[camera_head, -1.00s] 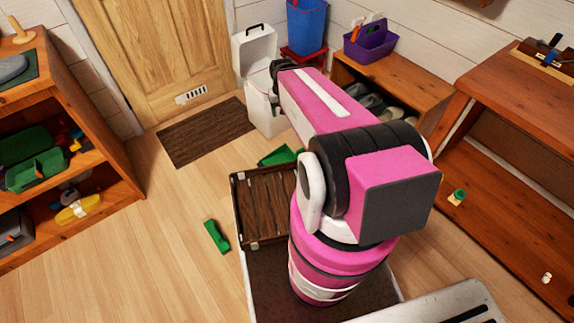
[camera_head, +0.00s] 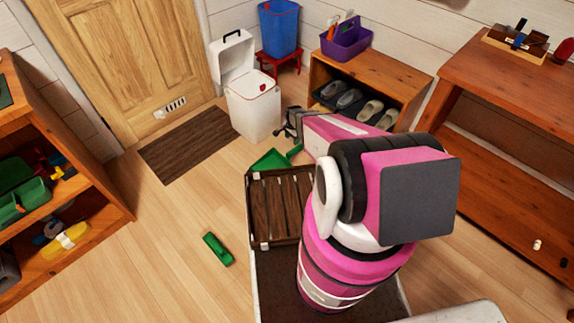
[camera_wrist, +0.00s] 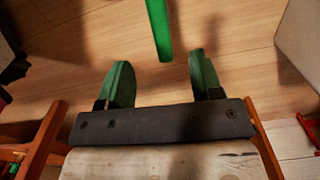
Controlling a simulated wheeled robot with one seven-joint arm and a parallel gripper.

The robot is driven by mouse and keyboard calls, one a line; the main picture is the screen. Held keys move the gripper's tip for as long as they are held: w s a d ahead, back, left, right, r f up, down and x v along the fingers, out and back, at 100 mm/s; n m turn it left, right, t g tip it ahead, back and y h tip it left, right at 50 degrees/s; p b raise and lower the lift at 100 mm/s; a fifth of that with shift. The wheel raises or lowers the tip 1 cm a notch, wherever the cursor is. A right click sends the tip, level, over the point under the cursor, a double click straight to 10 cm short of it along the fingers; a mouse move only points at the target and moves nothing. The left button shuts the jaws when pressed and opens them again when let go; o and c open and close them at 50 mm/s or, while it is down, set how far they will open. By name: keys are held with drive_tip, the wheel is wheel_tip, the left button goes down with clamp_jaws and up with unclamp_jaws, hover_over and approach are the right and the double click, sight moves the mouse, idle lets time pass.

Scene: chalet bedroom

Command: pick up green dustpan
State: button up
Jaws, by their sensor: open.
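The green dustpan (camera_head: 268,160) lies on the wooden floor, just past the slatted crate in the head view. Its handle (camera_head: 295,150) points up and right toward my gripper (camera_head: 287,127), and my arm may hide part of it. In the wrist view a green bar (camera_wrist: 159,28), which looks like the handle, comes down from the top edge. Its end lies ahead of the gap between the two fingertips of my gripper (camera_wrist: 161,72). The fingers are apart, with nothing between them. I cannot tell the height of the fingers above the handle.
A white bin with open lid (camera_head: 252,105) stands close behind the gripper. A brown slatted crate (camera_head: 262,215) is in front of the dustpan. A shoe bench (camera_head: 390,70) is to the right. A small green object (camera_head: 217,248) lies on clear floor at left, near shelves (camera_head: 95,190).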

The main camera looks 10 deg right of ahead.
hover_over(291, 151)
drive_tip(key=f, duration=0.3)
drive_tip(key=d+f, duration=0.1)
drive_tip(key=f, duration=0.1)
drive_tip(key=shift+w, duration=0.2)
drive_tip(key=shift+s+a+f, duration=0.1)
drive_tip(key=shift+a+f, duration=0.05)
drive_tip(key=shift+f, duration=0.85)
drive_tip(key=shift+s+a+f, duration=0.1)
drive_tip(key=shift+f, duration=0.9)
drive_tip(key=shift+s+a+f, duration=0.1)
drive_tip(key=shift+a+f, duration=0.05)
drive_tip(key=shift+f, duration=0.85)
drive_tip(key=c, duration=1.1)
